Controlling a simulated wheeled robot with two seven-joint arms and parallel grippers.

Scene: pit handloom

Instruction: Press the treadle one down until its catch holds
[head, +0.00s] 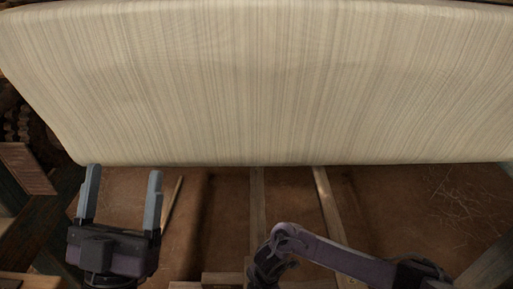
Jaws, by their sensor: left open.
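Two long wooden bars, which look like treadles, run away from me in the pit below the warp: one in the middle (257,205) and a slanting one to its right (328,205). I cannot tell which is treadle one, and no catch can be made out. My left gripper (123,188) is open and empty at the lower left, its two grey fingers pointing away from me, left of both bars. My right arm comes in from the lower right and bends down at the dark end (268,262), over the near part of the bars; its fingers cannot be made out.
A wide sheet of pale striped warp (270,80) spans the upper view above the pit. A thin stick (172,200) lies right of my left gripper. Wooden framing (35,225) stands at the left edge. Short wooden pieces (222,278) lie at the bottom. Brown floor (400,205) is open at right.

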